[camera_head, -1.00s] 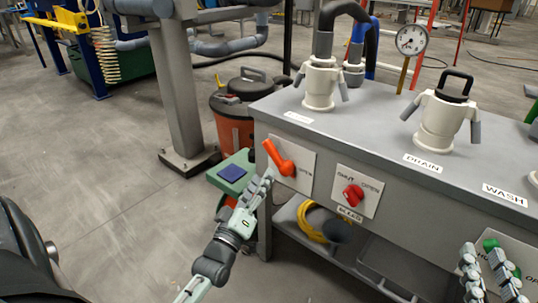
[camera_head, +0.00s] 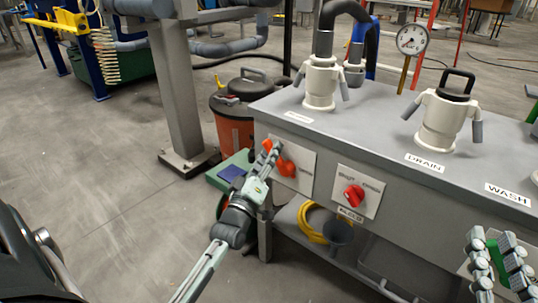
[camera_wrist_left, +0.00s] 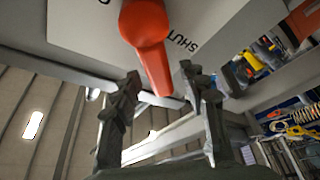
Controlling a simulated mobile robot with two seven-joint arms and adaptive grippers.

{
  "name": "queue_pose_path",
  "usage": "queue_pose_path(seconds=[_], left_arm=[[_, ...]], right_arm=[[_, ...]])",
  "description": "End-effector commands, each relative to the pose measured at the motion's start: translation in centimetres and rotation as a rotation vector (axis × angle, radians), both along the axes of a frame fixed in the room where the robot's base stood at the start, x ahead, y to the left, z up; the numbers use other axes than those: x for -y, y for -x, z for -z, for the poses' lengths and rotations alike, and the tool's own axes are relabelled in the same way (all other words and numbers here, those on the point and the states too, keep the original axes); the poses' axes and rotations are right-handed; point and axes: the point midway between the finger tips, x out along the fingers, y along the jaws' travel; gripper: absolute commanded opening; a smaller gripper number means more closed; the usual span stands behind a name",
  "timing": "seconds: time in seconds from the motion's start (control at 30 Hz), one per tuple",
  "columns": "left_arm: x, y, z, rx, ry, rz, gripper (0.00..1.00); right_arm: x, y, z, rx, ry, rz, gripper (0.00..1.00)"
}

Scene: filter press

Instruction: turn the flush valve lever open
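An orange valve lever (camera_head: 287,168) sits on a pale plate at the left end of the bench front. Its handle slants up and to the left, partly hidden by my left gripper (camera_head: 271,157). In the left wrist view the lever (camera_wrist_left: 147,25) hangs from the top, and its handle end lies between the two spread fingers. "SHUT" is printed beside it on the plate. I cannot tell whether the fingers touch the handle. My right gripper (camera_head: 500,262) is at the lower right, fingers apart, in front of a green part (camera_head: 494,259).
A red knob (camera_head: 353,195) is on the neighbouring plate to the right. The grey bench (camera_head: 385,130) carries white pipe fittings and a gauge (camera_head: 412,40). An orange bucket (camera_head: 235,130) and a green cart (camera_head: 217,180) stand left of the bench.

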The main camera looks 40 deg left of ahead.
Motion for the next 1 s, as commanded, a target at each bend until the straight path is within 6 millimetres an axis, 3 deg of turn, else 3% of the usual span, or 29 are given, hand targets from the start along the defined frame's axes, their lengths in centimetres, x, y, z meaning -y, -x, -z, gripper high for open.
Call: queue_pose_path(seconds=[0.03, 0.33, 0.77, 1.0], left_arm=[[-0.01, 0.01, 0.01, 0.000, 0.000, 0.000, 0.38], [0.01, 0.03, 0.02, 0.000, 0.000, 0.000, 0.01], [0.04, 0.04, 0.01, -0.001, -0.010, 0.000, 0.00], [0.40, 0.07, -0.33, 0.005, -0.098, 0.000, 0.00]], right_arm=[[-0.01, 0.01, -0.01, 0.000, 0.000, 0.000, 0.25], [-0.01, 0.00, -0.01, 0.000, 0.000, 0.000, 0.25], [0.02, -0.03, 0.00, -0.001, 0.001, 0.000, 0.25], [0.21, -0.20, 0.43, -0.024, 0.014, 0.006, 0.25]])
